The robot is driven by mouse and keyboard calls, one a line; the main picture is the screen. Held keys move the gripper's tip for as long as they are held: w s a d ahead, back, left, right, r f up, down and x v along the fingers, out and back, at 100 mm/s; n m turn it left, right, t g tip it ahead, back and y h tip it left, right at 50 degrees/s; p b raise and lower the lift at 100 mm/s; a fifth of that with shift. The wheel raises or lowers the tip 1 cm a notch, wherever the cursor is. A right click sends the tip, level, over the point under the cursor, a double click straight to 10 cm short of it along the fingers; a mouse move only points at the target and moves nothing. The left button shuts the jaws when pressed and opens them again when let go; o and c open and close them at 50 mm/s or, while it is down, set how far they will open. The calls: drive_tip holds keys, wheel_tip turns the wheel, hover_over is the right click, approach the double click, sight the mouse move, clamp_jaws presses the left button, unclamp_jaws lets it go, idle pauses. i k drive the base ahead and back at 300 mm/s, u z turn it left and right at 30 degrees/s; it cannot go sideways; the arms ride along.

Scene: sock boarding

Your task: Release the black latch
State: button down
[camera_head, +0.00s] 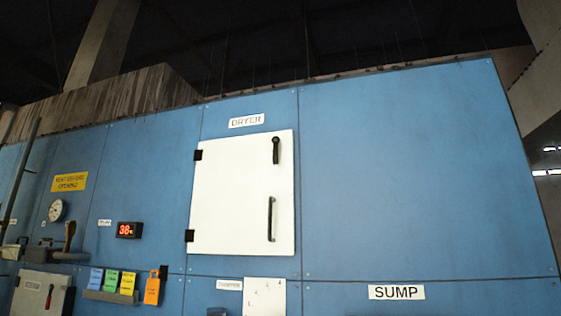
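The black latch (276,150) is a short lever near the top right corner of the white door (226,198). It hangs straight down from its round pivot. The white door is labelled DRYER above and lies flush in the blue panel, seemingly closed. A long black vertical handle (270,219) is below the latch on the same door. Two black hinges sit on the door's left edge. My gripper is not in this view.
Left of the door are a red digital display (129,230), a round gauge (57,210) and coloured tags (126,284) on a ledge. A smaller door with a red lever (49,296) is at lower left. The blue panel right of the door (420,170) is bare.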

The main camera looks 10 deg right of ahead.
sight(276, 139)
drive_tip(key=k, duration=0.45)
drive_tip(key=u, duration=0.75)
drive_tip(key=k, duration=1.5)
drive_tip(key=z, duration=0.55)
drive_tip(key=i, duration=1)
